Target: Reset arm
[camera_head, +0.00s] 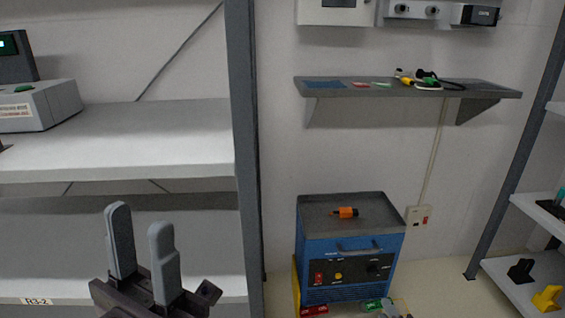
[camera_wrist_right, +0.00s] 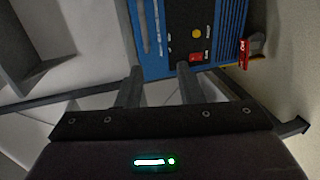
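My left gripper (camera_head: 139,217) shows in the lower left of the head view, its two grey fingers pointing up and standing apart with nothing between them. It appears in front of the left rack's shelves; how far from them I cannot tell. My right gripper (camera_wrist_right: 158,69) shows in the right wrist view, its two fingers apart with nothing held between them. Beyond its fingertips is the blue machine's front panel.
A grey rack post (camera_head: 245,150) and white shelf (camera_head: 150,135) stand at the left. A blue machine (camera_head: 347,250) with an orange tool (camera_head: 345,212) on top stands against the wall, below a wall shelf (camera_head: 400,88). Another rack (camera_head: 520,150) stands at the right. Small objects lie by the machine's base.

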